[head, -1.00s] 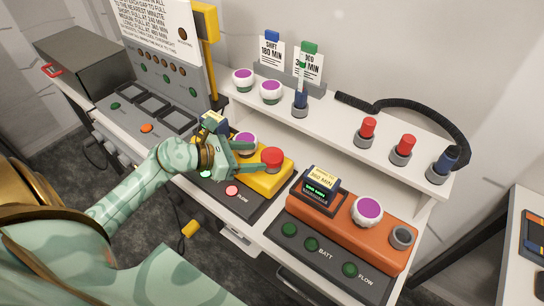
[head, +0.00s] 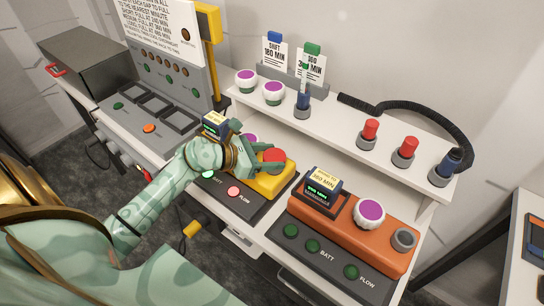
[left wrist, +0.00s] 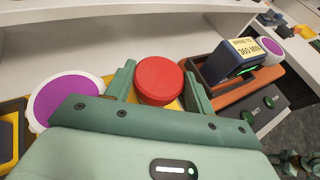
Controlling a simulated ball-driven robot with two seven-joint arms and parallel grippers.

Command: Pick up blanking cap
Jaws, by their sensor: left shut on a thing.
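A red blanking cap (head: 273,156) sits at the right end of a yellow unit (head: 277,187) on the bench. My left gripper (head: 266,160) is at the cap, with one finger on each side of it, shut on it. In the left wrist view the round red top of the cap (left wrist: 160,78) shows between the two green fingers. The lower part of the cap is hidden there by my gripper. I cannot see any lift of the cap from the unit.
A purple-topped white knob (head: 250,138) stands close to my gripper on the yellow unit. An orange unit (head: 345,222) with a display and an empty grey socket (head: 403,238) stands to the right. On the shelf (head: 335,120) behind are two red-capped sockets (head: 370,130) and a black hose.

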